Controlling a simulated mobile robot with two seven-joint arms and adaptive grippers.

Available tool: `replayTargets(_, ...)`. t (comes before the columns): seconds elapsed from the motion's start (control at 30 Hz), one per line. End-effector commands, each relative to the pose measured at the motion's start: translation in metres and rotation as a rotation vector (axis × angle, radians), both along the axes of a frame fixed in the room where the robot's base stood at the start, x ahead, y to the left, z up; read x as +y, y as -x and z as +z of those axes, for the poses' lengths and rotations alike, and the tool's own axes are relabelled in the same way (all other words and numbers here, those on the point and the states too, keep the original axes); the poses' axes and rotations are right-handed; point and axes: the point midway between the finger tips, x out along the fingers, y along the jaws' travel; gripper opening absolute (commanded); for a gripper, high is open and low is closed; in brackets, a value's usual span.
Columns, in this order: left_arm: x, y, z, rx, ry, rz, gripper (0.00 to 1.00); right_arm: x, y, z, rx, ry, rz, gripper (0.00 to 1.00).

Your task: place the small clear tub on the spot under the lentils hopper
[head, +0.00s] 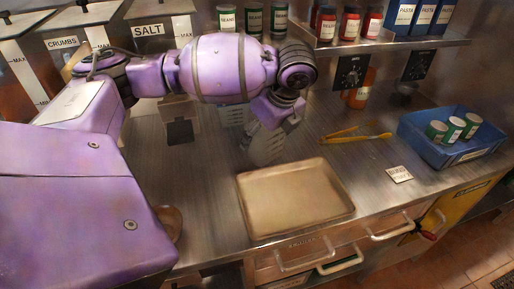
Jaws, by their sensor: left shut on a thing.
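My left gripper (270,128) is at the end of the purple arm, pointing down over the counter behind the tan tray. It is shut on a pale, see-through thing that looks like the small clear tub (263,150); the fingers and the tub blend together, so the exact grip is hard to see. Hoppers labelled CRUMBS (64,43) and SALT (149,31) stand at the back left. I can read no lentils label; my arm covers part of the hopper row. A dark square spot (180,132) lies on the counter below the SALT hopper. My right gripper is not in view.
An empty tan tray (296,228) lies at the front edge. Yellow tongs (357,135), a small label card (399,174) and a blue bin (480,153) with green cans are to the right. A shelf (395,45) with red jars overhangs the back right.

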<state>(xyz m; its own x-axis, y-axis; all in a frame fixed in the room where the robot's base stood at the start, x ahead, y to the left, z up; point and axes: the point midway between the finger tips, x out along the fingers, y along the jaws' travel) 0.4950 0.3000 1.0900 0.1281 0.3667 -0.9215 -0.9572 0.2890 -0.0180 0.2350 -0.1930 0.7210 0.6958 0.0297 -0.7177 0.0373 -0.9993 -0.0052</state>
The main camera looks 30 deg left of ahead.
Motion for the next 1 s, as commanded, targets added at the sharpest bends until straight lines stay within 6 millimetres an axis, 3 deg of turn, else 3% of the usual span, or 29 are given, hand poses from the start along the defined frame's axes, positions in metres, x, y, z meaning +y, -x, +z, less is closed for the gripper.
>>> replayTargets(0.37,0.047,-0.074,-0.044,0.008,-0.001,0.004,0.48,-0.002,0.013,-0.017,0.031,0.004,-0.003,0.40)
replayTargets(0.5,0.057,-0.091,-0.071,0.009,-0.001,0.003,0.48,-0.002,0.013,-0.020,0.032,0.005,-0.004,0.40)
replayTargets(0.87,0.068,-0.110,-0.096,0.005,0.000,0.002,0.48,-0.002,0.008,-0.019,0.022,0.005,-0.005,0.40)
replayTargets(1.0,0.069,-0.112,-0.117,0.006,-0.001,-0.001,0.48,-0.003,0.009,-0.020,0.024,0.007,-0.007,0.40)
